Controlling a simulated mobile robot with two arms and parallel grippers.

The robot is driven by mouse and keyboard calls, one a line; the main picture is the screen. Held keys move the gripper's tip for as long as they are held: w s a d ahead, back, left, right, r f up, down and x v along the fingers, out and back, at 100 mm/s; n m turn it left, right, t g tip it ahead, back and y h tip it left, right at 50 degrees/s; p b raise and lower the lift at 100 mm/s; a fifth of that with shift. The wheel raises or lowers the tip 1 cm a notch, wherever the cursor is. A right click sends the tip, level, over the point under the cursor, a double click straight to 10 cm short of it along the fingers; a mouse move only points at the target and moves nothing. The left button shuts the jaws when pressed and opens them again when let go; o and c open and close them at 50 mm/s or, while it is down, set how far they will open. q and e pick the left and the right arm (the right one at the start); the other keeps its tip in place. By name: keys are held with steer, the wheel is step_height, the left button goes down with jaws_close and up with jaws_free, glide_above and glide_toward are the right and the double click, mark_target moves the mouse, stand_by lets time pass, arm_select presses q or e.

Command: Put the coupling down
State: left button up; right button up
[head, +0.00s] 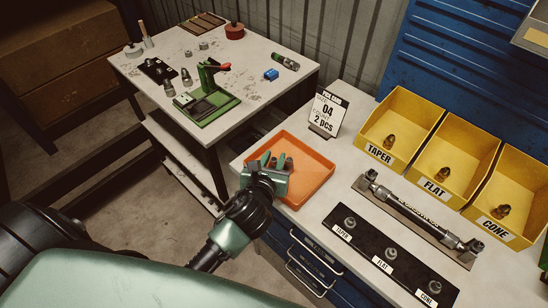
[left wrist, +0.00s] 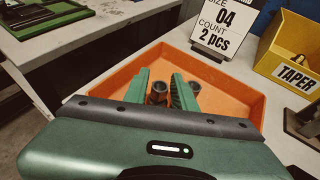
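My left gripper (head: 277,163) is over the orange tray (head: 318,162), pointing down into it. In the left wrist view its two green fingers (left wrist: 160,88) stand apart, with one dark metal coupling (left wrist: 158,93) between them. A narrow gap shows beside this coupling, so the fingers look open around it. A second coupling (left wrist: 194,88) stands just right of the right finger, inside the tray. In the head view the fingers partly hide both couplings. My right gripper is in neither view.
An order sign (head: 326,112) reading "04" and "2 pcs" stands behind the tray. Yellow bins (head: 374,153) marked TAPER, FLAT and CONE stand to the right. A torque wrench (head: 420,220) and a labelled black strip (head: 385,270) lie in front. A green crimper (head: 207,98) is on the other table.

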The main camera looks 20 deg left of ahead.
arm_select(q)
steer(key=shift+r, duration=0.1)
steer(key=b+v, duration=0.1)
steer(key=v, duration=1.1)
steer(key=shift+a, duration=0.1)
